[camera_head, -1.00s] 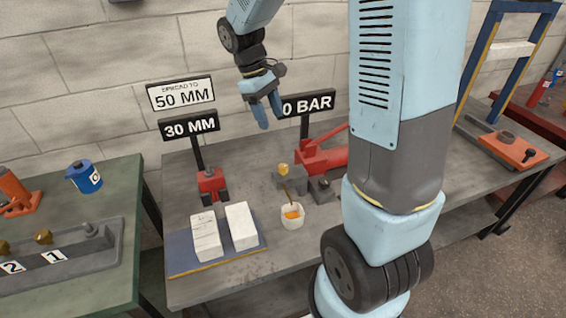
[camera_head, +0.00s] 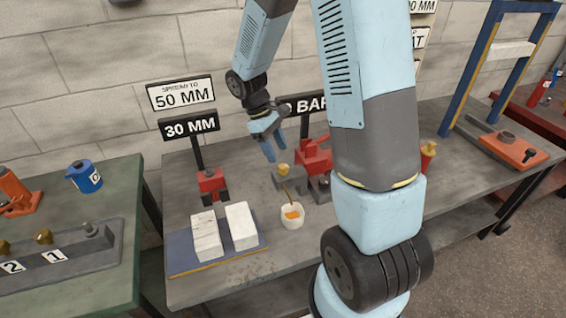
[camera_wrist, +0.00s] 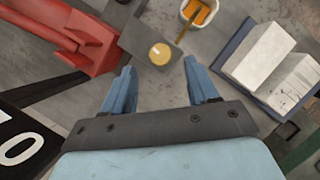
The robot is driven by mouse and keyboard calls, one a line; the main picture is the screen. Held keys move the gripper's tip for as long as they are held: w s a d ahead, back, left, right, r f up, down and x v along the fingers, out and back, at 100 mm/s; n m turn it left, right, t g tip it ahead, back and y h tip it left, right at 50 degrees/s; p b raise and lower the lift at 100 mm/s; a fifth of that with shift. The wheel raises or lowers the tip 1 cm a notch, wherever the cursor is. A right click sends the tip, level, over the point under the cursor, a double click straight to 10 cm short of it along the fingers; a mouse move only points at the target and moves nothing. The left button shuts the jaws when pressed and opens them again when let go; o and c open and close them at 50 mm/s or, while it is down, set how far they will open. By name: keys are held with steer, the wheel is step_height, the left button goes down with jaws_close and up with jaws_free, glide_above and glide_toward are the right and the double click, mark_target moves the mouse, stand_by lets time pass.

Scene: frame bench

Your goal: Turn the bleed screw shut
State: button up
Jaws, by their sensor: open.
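The bleed screw has a round brass-yellow head (camera_head: 283,169) and sits upright on a dark grey block (camera_head: 290,182). In the wrist view its head (camera_wrist: 160,53) shows from above, between and just beyond my fingertips. My gripper (camera_head: 274,152) is open and empty, pointing down above and slightly left of the screw in the head view. It also shows in the wrist view (camera_wrist: 160,68), with both blue fingers apart. No contact with the screw shows.
A red pump (camera_head: 315,155) stands close beside the block. A thin tube runs to a white cup (camera_head: 292,222) with orange fluid in front. White blocks (camera_head: 241,225) lie on a blue mat, left. A red tool (camera_head: 211,182) and sign posts stand behind.

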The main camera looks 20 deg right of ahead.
mark_target(284, 166)
steer(key=shift+x, duration=2.75)
steer(key=shift+d, duration=0.1)
steer(key=c, duration=1)
steer(key=shift+c, duration=0.2)
